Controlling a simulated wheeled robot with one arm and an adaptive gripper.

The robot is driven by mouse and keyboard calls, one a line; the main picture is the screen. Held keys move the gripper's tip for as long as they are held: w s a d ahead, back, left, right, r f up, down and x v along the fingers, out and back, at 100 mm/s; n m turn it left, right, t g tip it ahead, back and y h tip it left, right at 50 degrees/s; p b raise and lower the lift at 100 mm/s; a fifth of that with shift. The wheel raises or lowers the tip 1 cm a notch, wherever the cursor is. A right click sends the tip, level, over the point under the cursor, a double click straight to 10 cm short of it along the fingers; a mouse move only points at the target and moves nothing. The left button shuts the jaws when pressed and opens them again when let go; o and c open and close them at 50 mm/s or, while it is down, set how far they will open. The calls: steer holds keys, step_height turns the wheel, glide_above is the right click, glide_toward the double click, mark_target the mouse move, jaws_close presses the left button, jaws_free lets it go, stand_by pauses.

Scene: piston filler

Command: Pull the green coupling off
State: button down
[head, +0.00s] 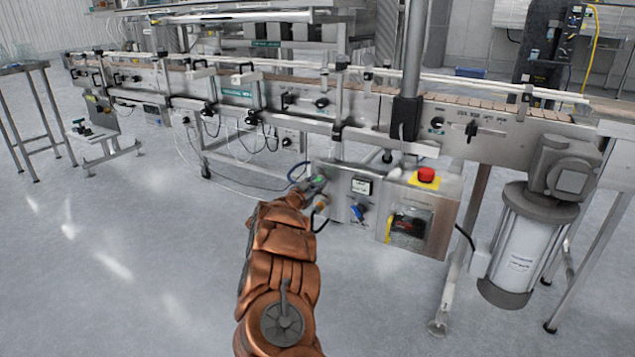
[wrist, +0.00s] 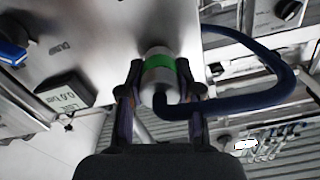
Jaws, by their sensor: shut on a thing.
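The green coupling (wrist: 160,68) is a pale cylinder with a green band, in the middle of the wrist view. A dark blue hose (wrist: 235,101) bends away from it to the right. My gripper (wrist: 162,85) has one finger on each side of the coupling and is shut on it. The coupling's far end is close to the steel panel; I cannot tell whether it is seated there. In the head view my arm reaches to the left side of the control box, where the coupling (head: 317,184) shows small beside my gripper (head: 308,190).
The conveyor (head: 470,118) runs above. A motor (head: 520,245) hangs at the right.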

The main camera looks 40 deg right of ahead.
mark_target(313, 186)
steer(key=shift+p+v, duration=0.4)
steer(key=shift+v, duration=0.35)
steer(key=shift+s+a+f, duration=0.2)
steer(key=shift+s+a, duration=0.05)
steer(key=shift+a, duration=0.15)
steer(key=c, duration=0.8)
jaws_free()
steer(key=shift+r, duration=0.1)
steer(key=shift+a+r, duration=0.1)
steer(key=shift+a, duration=0.4)
steer(key=v, duration=1.1)
steer(key=shift+s, duration=0.1)
